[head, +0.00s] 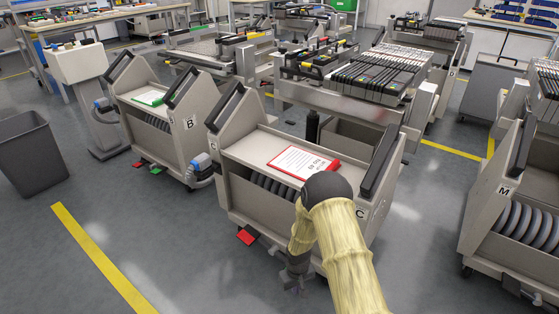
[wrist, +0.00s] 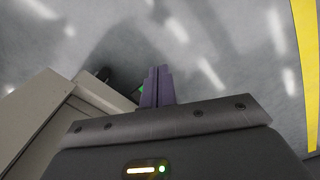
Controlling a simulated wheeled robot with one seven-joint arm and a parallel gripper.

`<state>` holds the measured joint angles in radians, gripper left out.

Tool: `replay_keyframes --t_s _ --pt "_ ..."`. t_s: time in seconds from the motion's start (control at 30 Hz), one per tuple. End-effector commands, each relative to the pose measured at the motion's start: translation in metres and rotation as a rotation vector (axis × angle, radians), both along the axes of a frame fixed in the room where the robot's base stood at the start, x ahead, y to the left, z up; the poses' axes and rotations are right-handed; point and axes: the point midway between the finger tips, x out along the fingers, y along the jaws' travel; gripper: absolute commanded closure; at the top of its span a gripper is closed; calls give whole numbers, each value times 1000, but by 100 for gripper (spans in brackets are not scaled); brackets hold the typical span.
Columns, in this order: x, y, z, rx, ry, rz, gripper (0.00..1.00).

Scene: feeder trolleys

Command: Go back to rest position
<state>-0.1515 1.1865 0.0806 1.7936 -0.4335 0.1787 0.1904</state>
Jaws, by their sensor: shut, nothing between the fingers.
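My gripper (wrist: 157,88) shows in the wrist view as purple fingers pressed together, with nothing between them, over the grey floor. In the head view my arm bends down in front of trolley C (head: 240,190), and the gripper end hangs low by the trolley's front, partly hidden by the arm. A beige-grey trolley side (wrist: 50,120) stands to the left in the wrist view, with a dark wheel and a small green part beside the fingers.
A red-edged sheet (head: 300,162) lies on trolley C's top. A red pedal (head: 247,236) sits low at its front. Trolley B (head: 160,110) stands left and trolley M (head: 510,210) right. A grey bin (head: 30,150) is far left. Floor (head: 180,240) at front left is clear.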

Motion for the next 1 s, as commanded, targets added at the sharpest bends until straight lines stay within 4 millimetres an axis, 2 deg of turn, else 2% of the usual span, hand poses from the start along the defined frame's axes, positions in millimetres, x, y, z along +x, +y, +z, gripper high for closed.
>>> replay_keyframes --t_s 0.33,0.57,0.67,0.77,1.0 --pt "4 -9 45 -5 -21 -29 100" --pt "4 -19 92 -9 -42 -61 100" --pt "2 -25 120 -10 -57 -81 100" --pt "-3 -34 158 -12 -74 -109 100" --pt "-29 -57 249 -10 -118 -192 100"
